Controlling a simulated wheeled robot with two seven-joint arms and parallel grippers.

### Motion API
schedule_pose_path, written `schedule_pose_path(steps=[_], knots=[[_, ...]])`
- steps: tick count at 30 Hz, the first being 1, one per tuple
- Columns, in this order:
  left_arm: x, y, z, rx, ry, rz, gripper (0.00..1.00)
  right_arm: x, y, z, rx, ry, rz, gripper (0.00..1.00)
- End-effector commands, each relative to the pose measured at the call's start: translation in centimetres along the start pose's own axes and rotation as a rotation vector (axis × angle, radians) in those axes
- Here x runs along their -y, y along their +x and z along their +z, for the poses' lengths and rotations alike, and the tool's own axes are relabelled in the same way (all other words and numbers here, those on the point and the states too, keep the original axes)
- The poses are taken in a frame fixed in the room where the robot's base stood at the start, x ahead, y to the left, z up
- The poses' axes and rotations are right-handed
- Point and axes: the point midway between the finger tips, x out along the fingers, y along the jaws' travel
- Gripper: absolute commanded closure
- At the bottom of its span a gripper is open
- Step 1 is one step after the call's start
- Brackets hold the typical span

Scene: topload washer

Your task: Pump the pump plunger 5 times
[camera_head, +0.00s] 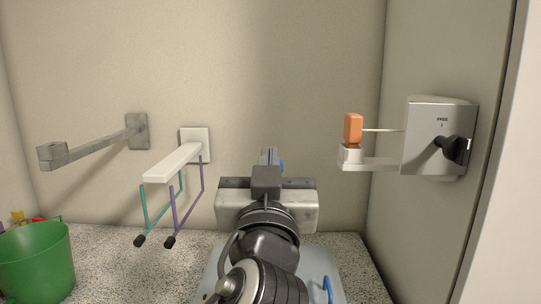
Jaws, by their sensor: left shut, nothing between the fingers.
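My left gripper (268,158) is in the middle of the view, seen from behind, with its fingers shut and empty. It points toward the back wall and touches nothing that I can see. No part is clearly recognisable as the pump plunger. An upright orange piece (353,128) sits on a small white block (351,154) to the right of the gripper, clearly apart from it. A thin rod and a pale arm join these to a grey wall box (424,152) with a dark knob. My right gripper is not in view.
A grey wall arm (92,146) juts out at the left. Beside it, a white bracket (173,162) carries teal and purple bent rods with black tips. A green bucket (38,262) stands at the lower left on the speckled surface (110,262). Space between bracket and gripper is clear.

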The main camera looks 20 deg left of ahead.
Motion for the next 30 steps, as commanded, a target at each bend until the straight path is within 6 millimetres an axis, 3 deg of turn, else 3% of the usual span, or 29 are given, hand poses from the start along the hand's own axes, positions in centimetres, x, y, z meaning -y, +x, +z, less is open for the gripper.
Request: schedule_pose_path(steps=[10, 12, 18, 30], knots=[[0.1, 7.6, -0.4, -0.002, 0.006, -0.004, 1.0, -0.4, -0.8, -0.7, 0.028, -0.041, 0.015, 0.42], [0.0, 7.0, 1.3, 0.004, 0.007, 0.001, 1.0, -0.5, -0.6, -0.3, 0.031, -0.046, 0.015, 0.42], [0.1, 6.2, 3.3, 0.001, 0.003, -0.001, 1.0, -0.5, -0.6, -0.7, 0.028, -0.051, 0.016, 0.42], [0.0, 6.0, 3.8, 0.001, 0.001, -0.001, 1.0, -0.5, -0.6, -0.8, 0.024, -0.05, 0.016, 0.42]])
